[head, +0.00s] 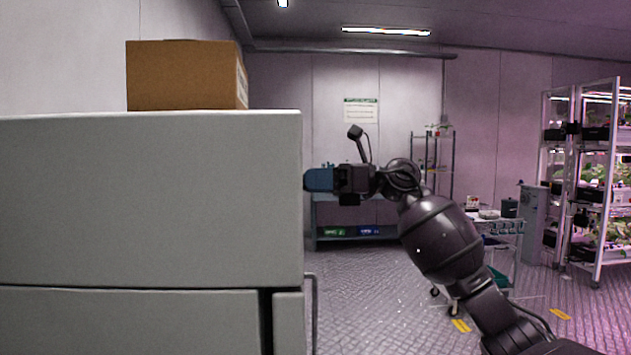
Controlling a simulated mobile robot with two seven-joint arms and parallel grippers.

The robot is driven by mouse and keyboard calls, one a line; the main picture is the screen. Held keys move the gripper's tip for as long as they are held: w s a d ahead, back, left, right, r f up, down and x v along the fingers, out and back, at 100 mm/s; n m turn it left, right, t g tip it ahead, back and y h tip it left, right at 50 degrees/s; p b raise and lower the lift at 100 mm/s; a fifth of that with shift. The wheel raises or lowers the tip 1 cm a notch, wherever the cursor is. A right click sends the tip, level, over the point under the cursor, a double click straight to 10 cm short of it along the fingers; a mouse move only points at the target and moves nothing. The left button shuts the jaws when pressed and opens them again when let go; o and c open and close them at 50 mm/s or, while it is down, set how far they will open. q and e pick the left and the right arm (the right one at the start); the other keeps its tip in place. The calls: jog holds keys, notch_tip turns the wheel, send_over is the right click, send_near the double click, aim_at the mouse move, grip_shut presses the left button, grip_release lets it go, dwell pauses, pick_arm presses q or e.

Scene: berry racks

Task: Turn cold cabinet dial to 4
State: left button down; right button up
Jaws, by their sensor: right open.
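A large pale grey cabinet (150,200) fills the left half of the head view, close to me. I cannot tell for sure that it is the cold cabinet. No dial shows on the faces in view. My right gripper (318,179) is beside the cabinet's right edge, at the height of its upper part, pointing left. Its blue fingertip end is seen from the side; it holds nothing that I can see. Whether it touches the cabinet is unclear. My left gripper is not in view.
A cardboard box (185,76) sits on the cabinet top. A low bench (350,203) stands at the back wall. A cart (495,228) stands beyond my right arm, and plant racks (600,185) stand at the far right. The floor (370,290) right of the cabinet is clear.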

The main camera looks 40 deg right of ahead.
jog(key=shift+c, duration=0.3)
jog(key=c, duration=0.9)
pick_arm(q)
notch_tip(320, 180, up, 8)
jog(key=p, duration=0.7)
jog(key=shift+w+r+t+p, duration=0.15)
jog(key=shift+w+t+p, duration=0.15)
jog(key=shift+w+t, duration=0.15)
pick_arm(e)
jog(key=shift+m, duration=4)
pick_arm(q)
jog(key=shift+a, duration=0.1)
pick_arm(e)
jog(key=o, duration=0.9)
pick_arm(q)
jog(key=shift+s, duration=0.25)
pick_arm(e)
jog(key=shift+o, duration=0.3)
